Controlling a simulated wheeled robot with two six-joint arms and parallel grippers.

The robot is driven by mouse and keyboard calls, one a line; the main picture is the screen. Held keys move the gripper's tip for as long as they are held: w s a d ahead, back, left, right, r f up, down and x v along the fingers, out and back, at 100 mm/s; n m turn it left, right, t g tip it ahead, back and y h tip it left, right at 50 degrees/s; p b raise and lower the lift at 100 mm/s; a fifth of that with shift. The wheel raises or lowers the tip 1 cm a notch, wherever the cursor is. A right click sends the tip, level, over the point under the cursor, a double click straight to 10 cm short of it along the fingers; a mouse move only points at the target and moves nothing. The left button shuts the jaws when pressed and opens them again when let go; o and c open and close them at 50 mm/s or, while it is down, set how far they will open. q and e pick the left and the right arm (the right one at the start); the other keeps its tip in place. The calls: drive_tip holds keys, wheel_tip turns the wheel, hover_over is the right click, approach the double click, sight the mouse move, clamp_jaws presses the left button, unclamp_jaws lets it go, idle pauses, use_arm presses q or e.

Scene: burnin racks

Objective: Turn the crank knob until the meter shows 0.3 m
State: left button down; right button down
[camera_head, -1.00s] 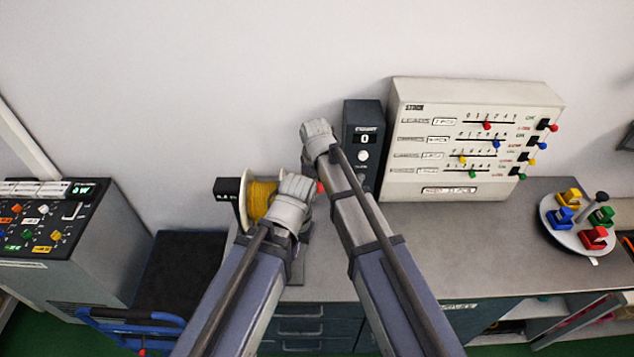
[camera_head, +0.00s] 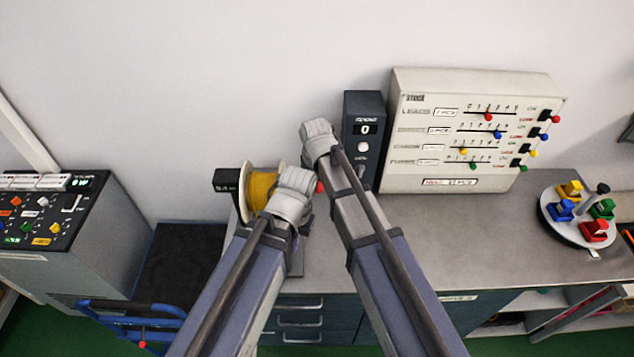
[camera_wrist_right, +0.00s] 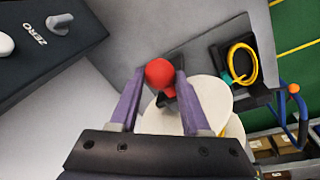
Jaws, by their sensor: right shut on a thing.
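The red crank knob (camera_wrist_right: 160,73) sits between the two purple fingers of my right gripper (camera_wrist_right: 157,85) in the right wrist view, and they are shut on it. In the head view a bit of the red knob (camera_head: 320,187) shows between my wrists. The right gripper (camera_head: 319,140) is seen from behind there. The yellow wire spool (camera_head: 262,188) with white flanges stands behind my left gripper (camera_head: 292,197), whose fingers are hidden. The small black meter (camera_head: 227,182) at the spool's left has digits too small to read surely.
A dark box (camera_head: 363,115) shows 0 above a white button. Right of it stands a beige slider panel (camera_head: 445,185). A round tray (camera_head: 573,232) holds coloured blocks. A control console (camera_head: 90,235) is at left. The grey bench (camera_head: 430,240) is clear in the middle.

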drive_tip(key=shift+s+a+f+b, duration=0.15)
drive_tip(key=shift+s+f+b, duration=0.65)
drive_tip(key=shift+s, duration=0.2)
drive_tip(key=shift+f, duration=0.1)
drive_tip(key=shift+s+f+b, duration=0.3)
drive_tip(key=shift+f+b, duration=0.3)
drive_tip(key=shift+s+f+b, duration=0.25)
drive_tip(key=shift+f+b, duration=0.3)
drive_tip(key=shift+b, duration=0.05)
drive_tip(key=shift+s+f+b, duration=0.15)
drive_tip(key=shift+f+b, duration=0.7)
drive_tip(key=shift+f, duration=0.05)
drive_tip(key=c, duration=0.8)
unclamp_jaws()
drive_tip(key=shift+o, duration=1.4)
drive_tip(key=shift+a, duration=0.1)
drive_tip(key=shift+o, duration=1.2)
